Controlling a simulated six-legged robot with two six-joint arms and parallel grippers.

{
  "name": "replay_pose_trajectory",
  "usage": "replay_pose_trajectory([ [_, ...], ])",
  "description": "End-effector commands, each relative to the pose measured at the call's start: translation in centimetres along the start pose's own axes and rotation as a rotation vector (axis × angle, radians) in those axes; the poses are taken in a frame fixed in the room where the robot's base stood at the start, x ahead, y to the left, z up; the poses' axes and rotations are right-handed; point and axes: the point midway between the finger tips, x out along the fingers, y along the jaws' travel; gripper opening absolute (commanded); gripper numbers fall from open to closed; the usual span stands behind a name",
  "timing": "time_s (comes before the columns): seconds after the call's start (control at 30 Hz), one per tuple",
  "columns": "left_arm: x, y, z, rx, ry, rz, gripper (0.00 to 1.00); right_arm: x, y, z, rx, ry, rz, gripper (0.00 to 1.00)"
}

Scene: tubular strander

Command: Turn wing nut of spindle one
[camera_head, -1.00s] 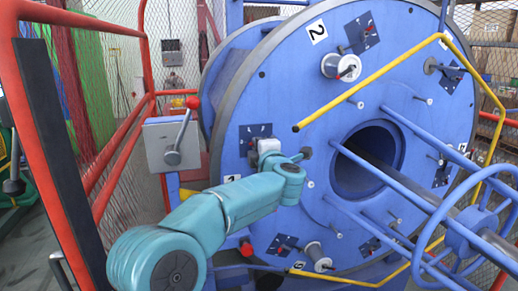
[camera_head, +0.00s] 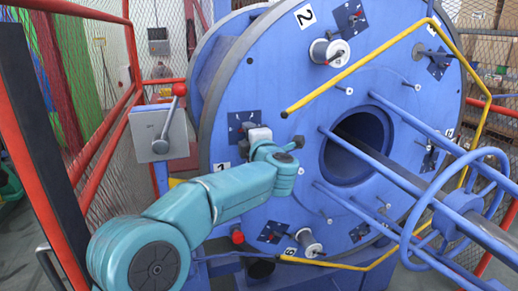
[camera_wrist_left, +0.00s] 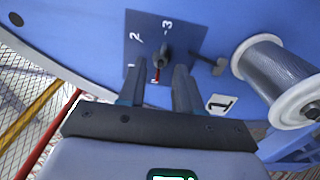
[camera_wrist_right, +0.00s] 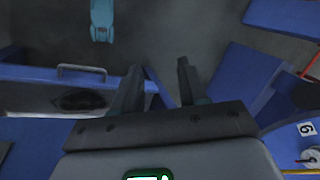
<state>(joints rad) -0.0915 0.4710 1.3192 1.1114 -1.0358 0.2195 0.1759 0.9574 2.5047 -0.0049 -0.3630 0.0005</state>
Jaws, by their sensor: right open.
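The big blue disc (camera_head: 275,100) faces me. A card marked 1 (camera_wrist_left: 222,103) is close by. My left gripper (camera_wrist_left: 158,76) is open, its fingers on either side of the knob's lower end. I cannot tell whether they touch it. My right gripper (camera_wrist_right: 158,75) is open and empty, above the dark floor.
A wire spool (camera_wrist_left: 275,80) and a small dark-headed post (camera_wrist_left: 210,64) stand right of the plate. A yellow rail (camera_head: 365,62) and blue bars (camera_head: 395,175) cross before the disc. A grey lever box (camera_head: 158,132) and red fence (camera_head: 105,150) are at left.

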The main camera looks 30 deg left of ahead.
Motion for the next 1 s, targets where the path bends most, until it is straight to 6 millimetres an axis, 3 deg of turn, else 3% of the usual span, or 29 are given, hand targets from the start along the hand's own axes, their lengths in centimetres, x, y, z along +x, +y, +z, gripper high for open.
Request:
replay_pose_trajectory([
  [0.3,-8.4,-0.1,0.1,-0.002,-0.006,0.002,0.34,1.3,0.5,0.0,0.0,0.0,0.0,0.43],
  [0.5,-12.5,0.0,0.0,-0.001,-0.003,0.002,0.34,1.5,0.6,0.0,0.0,0.0,0.0,0.43],
  [0.7,-14.3,0.0,0.0,-0.002,-0.001,0.001,0.34,1.6,0.6,0.0,0.0,0.0,0.0,0.43],
  [1.0,-14.5,0.0,-0.1,-0.002,0.0,0.001,0.34,1.6,0.6,0.0,0.0,0.0,0.0,0.43],
])
